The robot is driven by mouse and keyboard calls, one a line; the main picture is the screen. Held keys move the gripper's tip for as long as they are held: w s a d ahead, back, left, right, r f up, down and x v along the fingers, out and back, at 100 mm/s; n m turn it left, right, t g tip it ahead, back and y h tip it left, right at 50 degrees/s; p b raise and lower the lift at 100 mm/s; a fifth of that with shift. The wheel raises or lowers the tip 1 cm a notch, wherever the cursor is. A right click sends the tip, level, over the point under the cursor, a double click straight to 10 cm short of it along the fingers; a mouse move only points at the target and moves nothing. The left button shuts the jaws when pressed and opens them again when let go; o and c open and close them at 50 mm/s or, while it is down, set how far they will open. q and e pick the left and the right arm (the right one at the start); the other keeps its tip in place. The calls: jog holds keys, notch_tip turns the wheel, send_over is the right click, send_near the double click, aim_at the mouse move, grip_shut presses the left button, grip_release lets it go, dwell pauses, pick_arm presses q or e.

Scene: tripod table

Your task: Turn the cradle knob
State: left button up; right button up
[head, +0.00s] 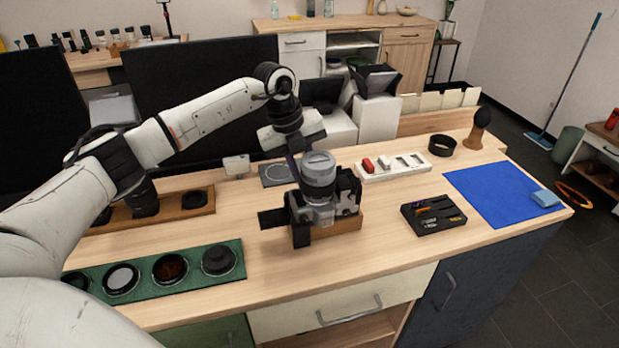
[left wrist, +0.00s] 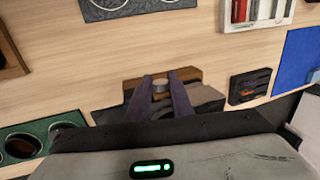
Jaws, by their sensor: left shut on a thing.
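The cradle (left wrist: 187,75) is a brown wooden block with dark parts around it, on the light wood bench. Its grey round knob (left wrist: 160,87) shows in the left wrist view. My left gripper (left wrist: 161,96) has its two purple fingers on either side of this knob, shut on it. In the head view my arm reaches in from the left and its hand hangs over the cradle (head: 346,224). My right gripper is in neither view.
A green mat (head: 241,263) with several round parts lies at front left. A black tray (head: 411,219), a white tray (head: 367,177) and a blue mat (head: 490,190) lie to the right. A dark monitor (head: 200,85) stands behind. Bare bench lies in front of the cradle.

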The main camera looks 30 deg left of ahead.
pick_arm(q)
jog(key=shift+d, duration=0.1)
jog(key=shift+w+d+r+g+y+p, duration=0.15)
jog(key=shift+r+g+y+p, duration=0.05)
jog(key=shift+g+y+p, duration=0.25)
jog(key=g+y, duration=0.2)
jog(key=g+y+b, duration=0.1)
jog(key=shift+w+d+f+g, duration=0.25)
jog(key=shift+w+g+y+b, duration=0.1)
jog(key=shift+g+y+b, duration=0.25)
jog(key=shift+b, duration=1.2)
